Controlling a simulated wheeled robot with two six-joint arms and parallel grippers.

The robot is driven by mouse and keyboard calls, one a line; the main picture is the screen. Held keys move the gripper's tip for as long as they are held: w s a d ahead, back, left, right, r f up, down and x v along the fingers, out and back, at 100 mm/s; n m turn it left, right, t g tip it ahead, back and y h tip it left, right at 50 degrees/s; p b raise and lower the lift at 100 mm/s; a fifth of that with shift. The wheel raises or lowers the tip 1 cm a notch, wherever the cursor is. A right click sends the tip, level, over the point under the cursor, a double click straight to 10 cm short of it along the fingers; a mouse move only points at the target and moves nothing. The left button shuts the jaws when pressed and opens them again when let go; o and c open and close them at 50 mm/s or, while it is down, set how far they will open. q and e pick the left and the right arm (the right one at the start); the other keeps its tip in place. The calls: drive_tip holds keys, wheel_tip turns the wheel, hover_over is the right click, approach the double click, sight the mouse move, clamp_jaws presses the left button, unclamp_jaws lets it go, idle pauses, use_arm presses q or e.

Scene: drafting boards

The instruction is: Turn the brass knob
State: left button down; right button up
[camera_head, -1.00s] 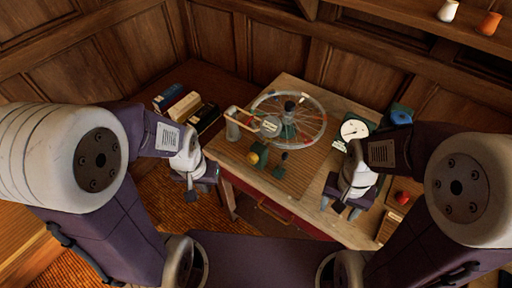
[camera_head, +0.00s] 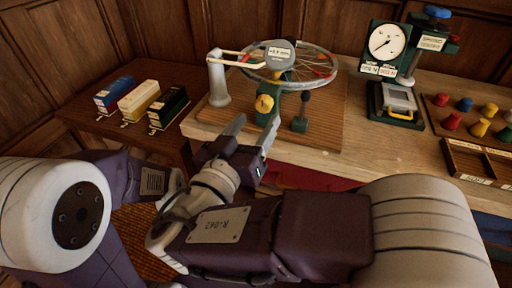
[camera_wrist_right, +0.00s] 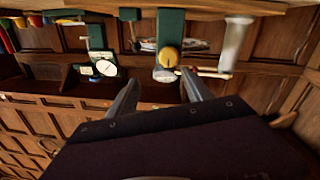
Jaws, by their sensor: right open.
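The brass knob (camera_head: 264,103) is a round yellow knob on the front of a green upright of the wheel stand. It also shows in the right wrist view (camera_wrist_right: 168,56), beyond and between the fingertips. My right gripper (camera_head: 252,128) is open and empty, just in front of and below the knob, apart from it. Its two fingers also show in the right wrist view (camera_wrist_right: 158,88). The spoked wheel (camera_head: 325,72) lies behind the knob, under a round grey gauge (camera_head: 280,54). My left gripper is mostly hidden behind my right arm; its fingers cannot be made out.
A dark green post (camera_head: 301,112) stands close right of the knob. A pale cylinder post (camera_head: 216,80) stands left. Three small boxes, one yellow (camera_head: 139,101), sit on the left table. A dial gauge (camera_head: 387,42) and several coloured pegs stand right. Bare tabletop (camera_head: 375,150) lies front right.

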sight(262, 107)
drive_tip(key=shift+n+t+y, duration=0.3)
drive_tip(key=shift+n+y, duration=0.1)
drive_tip(key=shift+y, duration=0.2)
drive_tip(key=w, duration=0.2)
drive_tip(key=w+d+f, duration=0.1)
drive_tip(key=w, duration=0.4)
drive_tip(key=shift+w+d+f, duration=0.15)
drive_tip(key=shift+f, duration=0.15)
clamp_jaws()
